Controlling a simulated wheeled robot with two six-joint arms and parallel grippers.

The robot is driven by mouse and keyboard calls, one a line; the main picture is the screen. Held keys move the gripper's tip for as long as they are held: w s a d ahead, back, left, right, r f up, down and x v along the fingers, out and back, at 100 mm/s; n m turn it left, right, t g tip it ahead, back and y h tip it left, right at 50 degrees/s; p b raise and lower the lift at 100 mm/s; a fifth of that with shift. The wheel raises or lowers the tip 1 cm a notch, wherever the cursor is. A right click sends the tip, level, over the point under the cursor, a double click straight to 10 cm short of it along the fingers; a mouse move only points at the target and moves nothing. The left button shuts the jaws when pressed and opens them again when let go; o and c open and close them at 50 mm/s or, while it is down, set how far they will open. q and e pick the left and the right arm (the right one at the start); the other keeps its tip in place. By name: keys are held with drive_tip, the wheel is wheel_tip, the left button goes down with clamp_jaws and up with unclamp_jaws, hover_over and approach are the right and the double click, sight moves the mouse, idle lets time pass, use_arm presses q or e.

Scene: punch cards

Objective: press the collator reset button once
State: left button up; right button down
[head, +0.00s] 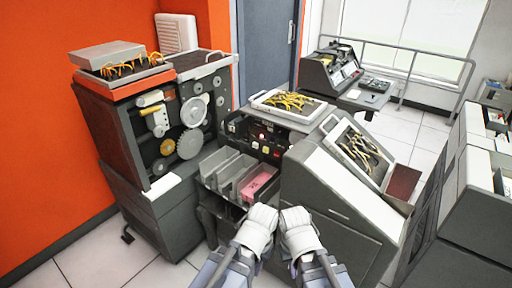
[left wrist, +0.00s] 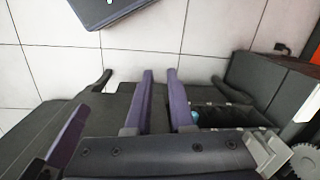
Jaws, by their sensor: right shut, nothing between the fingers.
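The collator (head: 233,140) appears to be the dark machine in the middle, with several bins below its front panel. Small buttons sit on that panel, including a whitish one (head: 265,150) and a reddish one (head: 277,154). Their labels are too small to read, so I cannot tell which is reset. My left gripper (head: 262,213) and right gripper (head: 294,214) are side by side in front of and below the panel, apart from the buttons. The right is shut and empty. The left wrist view shows the left gripper's purple fingers (left wrist: 160,78) with a narrow gap and nothing held.
A pink card stack (head: 258,184) lies in a bin. A geared machine (head: 176,130) stands at left. A sloped machine with a wire-filled panel (head: 361,151) stands close at right. Another machine (head: 328,70) is behind. Tiled floor (head: 405,130) is clear at back right.

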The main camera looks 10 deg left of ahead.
use_arm(q)
clamp_jaws()
idle(1.3)
